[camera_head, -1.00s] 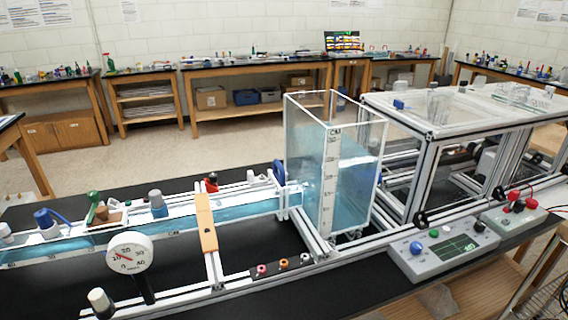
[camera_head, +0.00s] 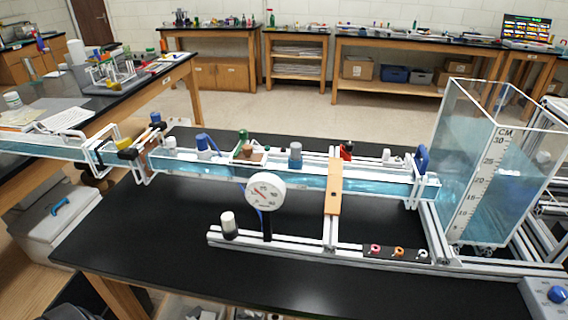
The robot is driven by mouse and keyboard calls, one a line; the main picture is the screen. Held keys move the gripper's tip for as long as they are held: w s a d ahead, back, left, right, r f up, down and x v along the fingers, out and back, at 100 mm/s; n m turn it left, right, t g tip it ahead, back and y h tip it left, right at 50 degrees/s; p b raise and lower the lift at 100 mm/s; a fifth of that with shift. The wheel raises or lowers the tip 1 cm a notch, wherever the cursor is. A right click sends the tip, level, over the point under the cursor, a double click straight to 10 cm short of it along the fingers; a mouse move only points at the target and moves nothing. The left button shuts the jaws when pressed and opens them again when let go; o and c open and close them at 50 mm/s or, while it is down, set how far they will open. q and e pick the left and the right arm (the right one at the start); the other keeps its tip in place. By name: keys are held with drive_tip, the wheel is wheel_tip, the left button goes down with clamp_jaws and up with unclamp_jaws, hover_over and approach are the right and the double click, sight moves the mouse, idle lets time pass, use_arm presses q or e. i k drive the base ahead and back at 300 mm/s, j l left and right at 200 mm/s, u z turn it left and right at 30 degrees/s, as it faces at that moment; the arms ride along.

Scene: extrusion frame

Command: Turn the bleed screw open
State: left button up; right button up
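I cannot tell which fitting is the bleed screw; none is clearly marked as one. A clear water channel (camera_head: 300,182) runs across the black bench. On it stand a white-and-blue fitting (camera_head: 205,143), a green-topped fitting (camera_head: 243,138), a grey-blue cylinder (camera_head: 295,154) and a red-and-black fitting (camera_head: 347,150). A round dial gauge (camera_head: 266,191) stands in front of the channel. A white-topped knob (camera_head: 228,221) sits on the front rail's left end. A blue part (camera_head: 422,159) is at the channel's right end. Neither gripper is in view.
A clear tank (camera_head: 490,170) with a centimetre scale stands at the right. An orange bar (camera_head: 334,190) crosses the channel. Small coloured rings (camera_head: 398,252) sit on the front rail. The black bench top (camera_head: 130,235) is bare at front left. Another bench (camera_head: 95,90) stands behind left.

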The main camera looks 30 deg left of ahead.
sight(170, 141)
drive_tip(key=u, duration=1.75)
